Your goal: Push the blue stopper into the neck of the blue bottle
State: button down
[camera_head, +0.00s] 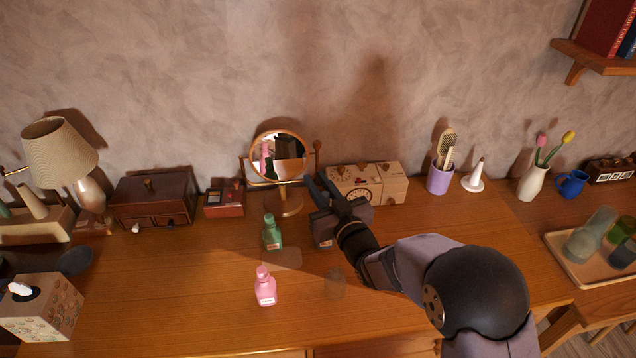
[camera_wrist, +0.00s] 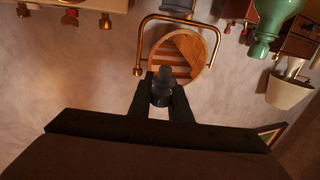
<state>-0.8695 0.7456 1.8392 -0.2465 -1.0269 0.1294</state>
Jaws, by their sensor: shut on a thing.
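My gripper (camera_head: 321,188) is over the back middle of the desk. In the wrist view my gripper (camera_wrist: 163,92) is shut on a small dark blue-grey stopper (camera_wrist: 162,78), gripped between the fingertips. I cannot make the stopper out in the head view. A dark bluish bottle with a pale label (camera_head: 325,241) stands on the desk just below my gripper in the head view; the gripper and arm hide its upper part, so its neck cannot be seen. I cannot make this bottle out in the wrist view. The stopper appears apart from any bottle.
A green bottle (camera_head: 272,234) and a pink bottle (camera_head: 265,288) stand to the left. A faint see-through vessel (camera_head: 334,284) stands in front. A round mirror (camera_head: 278,156) and a wooden box with a clock (camera_head: 392,186) are behind.

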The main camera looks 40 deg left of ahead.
jog(key=shift+f+b, duration=1.3)
jog(key=shift+f, duration=0.45)
jog(key=shift+f+b, duration=1.2)
jog(key=shift+f, duration=0.15)
jog(key=c, duration=1.6)
grip_release()
jog(key=shift+o, duration=0.2)
jog(key=b+v, duration=0.1)
jog(key=v, duration=0.6)
jog(key=shift+d, duration=0.15)
